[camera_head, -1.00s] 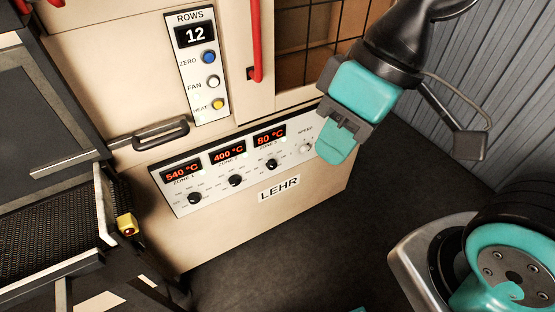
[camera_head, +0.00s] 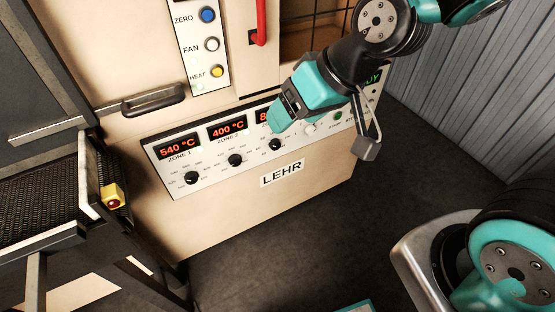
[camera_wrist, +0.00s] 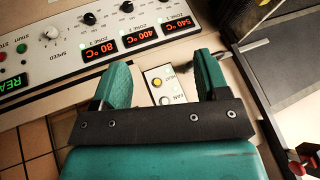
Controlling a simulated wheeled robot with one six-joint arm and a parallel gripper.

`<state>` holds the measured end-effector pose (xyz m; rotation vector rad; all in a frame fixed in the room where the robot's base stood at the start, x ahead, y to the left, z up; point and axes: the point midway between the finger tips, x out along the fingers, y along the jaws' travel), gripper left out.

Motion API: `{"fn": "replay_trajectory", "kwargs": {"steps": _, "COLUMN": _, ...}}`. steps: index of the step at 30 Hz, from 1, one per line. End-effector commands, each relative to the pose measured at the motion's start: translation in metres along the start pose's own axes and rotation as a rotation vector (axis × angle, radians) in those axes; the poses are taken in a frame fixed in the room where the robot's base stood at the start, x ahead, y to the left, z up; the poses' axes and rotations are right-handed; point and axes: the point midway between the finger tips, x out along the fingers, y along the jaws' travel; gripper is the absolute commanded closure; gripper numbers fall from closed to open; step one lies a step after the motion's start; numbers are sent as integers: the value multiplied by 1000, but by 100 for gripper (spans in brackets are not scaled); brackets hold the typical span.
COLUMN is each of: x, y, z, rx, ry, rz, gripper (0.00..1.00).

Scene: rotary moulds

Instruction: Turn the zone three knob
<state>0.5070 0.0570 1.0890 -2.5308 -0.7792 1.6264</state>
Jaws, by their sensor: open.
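The zone three knob (camera_head: 275,144) is a small black dial, third from the left on the white LEHR control panel (camera_head: 160,152). My gripper (camera_head: 278,117) is just above it in the head view and covers most of the zone three display. In the wrist view the knob (camera_wrist: 90,18) is beyond the fingers, up and left, not between them. My gripper (camera_wrist: 163,72) is open and empty there, its two teal fingers apart. The zone three display (camera_wrist: 101,50) reads 80 °C upside down. Depth between fingertips and panel is unclear.
The zone one knob (camera_head: 191,178) and zone two knob (camera_head: 235,160) sit to the left. The pale speed knob (camera_head: 310,129) is right. A black handle (camera_head: 153,101) sticks out above the panel. A conveyor with a yellow-red button box (camera_head: 114,196) stands left. Open floor lies in front.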

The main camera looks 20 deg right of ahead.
Motion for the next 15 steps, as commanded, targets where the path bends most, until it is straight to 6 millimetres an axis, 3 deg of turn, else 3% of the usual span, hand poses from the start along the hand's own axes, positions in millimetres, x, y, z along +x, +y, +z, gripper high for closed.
{"fn": "replay_trajectory", "kwargs": {"steps": 1, "x": 54, "y": 29, "z": 9, "rx": 39, "ry": 61, "rz": 30, "gripper": 32}}
{"fn": "replay_trajectory", "kwargs": {"steps": 3, "x": 96, "y": 58, "z": 6, "rx": 75, "ry": 170, "rz": 76, "gripper": 32}}
{"fn": "replay_trajectory", "kwargs": {"steps": 8, "x": 180, "y": 127, "z": 9, "rx": 109, "ry": 412, "rz": 193, "gripper": 32}}
{"fn": "replay_trajectory", "kwargs": {"steps": 15, "x": 277, "y": 209, "z": 43, "rx": 32, "ry": 757, "rz": 326, "gripper": 32}}
